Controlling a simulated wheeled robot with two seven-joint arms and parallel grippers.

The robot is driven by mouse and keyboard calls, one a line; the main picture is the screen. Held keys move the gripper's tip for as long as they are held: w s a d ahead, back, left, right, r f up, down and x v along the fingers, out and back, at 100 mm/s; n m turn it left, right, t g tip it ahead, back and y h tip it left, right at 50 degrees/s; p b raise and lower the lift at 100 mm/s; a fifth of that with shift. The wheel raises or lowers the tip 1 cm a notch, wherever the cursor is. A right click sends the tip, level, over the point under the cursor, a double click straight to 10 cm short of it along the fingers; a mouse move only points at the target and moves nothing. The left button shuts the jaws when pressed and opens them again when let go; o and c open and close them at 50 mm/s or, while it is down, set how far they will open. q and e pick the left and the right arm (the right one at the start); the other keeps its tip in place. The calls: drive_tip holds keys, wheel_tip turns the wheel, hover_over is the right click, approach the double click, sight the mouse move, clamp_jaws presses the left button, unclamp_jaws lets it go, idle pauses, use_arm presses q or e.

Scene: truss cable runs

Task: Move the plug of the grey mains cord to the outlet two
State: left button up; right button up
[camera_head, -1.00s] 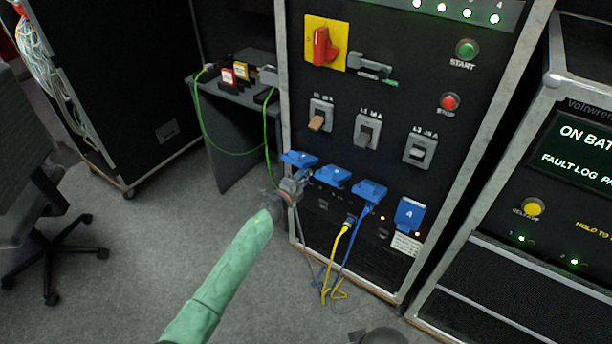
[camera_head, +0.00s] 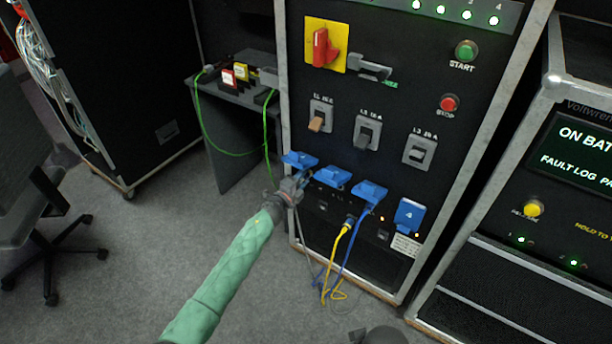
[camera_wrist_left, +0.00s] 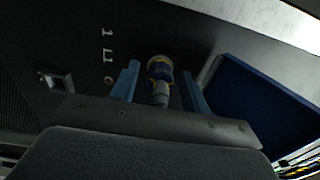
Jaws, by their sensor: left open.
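My left gripper (camera_head: 302,180) is at the leftmost outlet, under the first blue flap (camera_head: 299,159). The plug appears seated at the panel. A thin grey cord (camera_head: 297,225) hangs below the gripper. The second outlet, under the second blue flap (camera_head: 333,177), shows a dark socket partly hidden by my gripper.
A yellow cord (camera_head: 341,243) and a blue cord (camera_head: 352,241) hang from the panel to the right of my gripper. The rightmost flap (camera_head: 409,213) is marked 4. Breaker switches (camera_head: 367,132) sit above. A small table (camera_head: 232,95) with green cable stands left.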

use_arm(q)
drive_tip(key=shift+c, duration=0.3)
drive_tip(key=c, duration=0.9)
drive_tip(key=shift+r+n+p, duration=0.15)
drive_tip(key=shift+n+p, duration=0.9)
drive_tip(key=shift+n, duration=0.35)
drive_tip(key=shift+n+p, duration=1.05)
drive_tip(key=shift+n, duration=0.35)
